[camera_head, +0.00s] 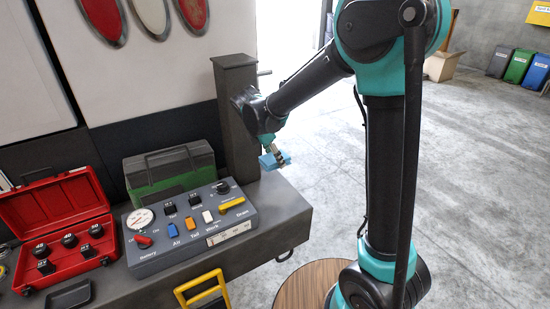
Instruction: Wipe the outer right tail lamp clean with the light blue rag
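Three oval lamps sit on the pale panel at the top left, cut off by the picture's top edge. The rightmost, the outer right tail lamp (193,12), is red with a dark rim; I cannot tell how dirty it is. My gripper (275,153) is low, right of the dark post and well apart from the lamps. Its fingers appear closed on the light blue rag (271,161), which shows around the fingertips.
A dark post (237,120) stands between my gripper and the lamp panel. On the bench are a control box (190,225), a green case (168,172) and an open red case (58,225). A yellow-framed item (205,287) leans in front. Open concrete floor lies right.

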